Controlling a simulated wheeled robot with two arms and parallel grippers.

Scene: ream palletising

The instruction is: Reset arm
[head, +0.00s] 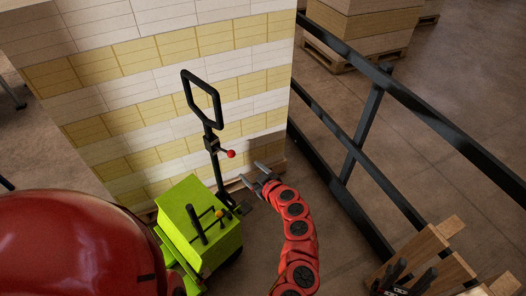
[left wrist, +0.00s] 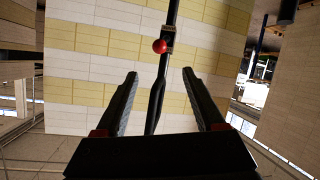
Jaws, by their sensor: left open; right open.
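My left gripper (head: 254,176) is at the end of the red segmented arm in the middle of the head view. It is open and empty, to the right of the pallet truck's mast. In the left wrist view its two dark fingers (left wrist: 162,98) stand apart, with the truck's black handle post (left wrist: 157,95) and red knob (left wrist: 160,46) showing beyond them. My right gripper (head: 405,279) shows as dark fingers at the lower right of the head view, in front of wooden boards. It is open, and its lower part is cut off by the frame edge.
A lime-green pallet truck (head: 205,218) with a black loop handle (head: 201,98) stands before a tall stack of white and yellow reams (head: 150,75). A dark railing (head: 345,165) runs down the right. Wooden boards (head: 428,250) stand at lower right. Another loaded pallet (head: 365,30) is behind the railing.

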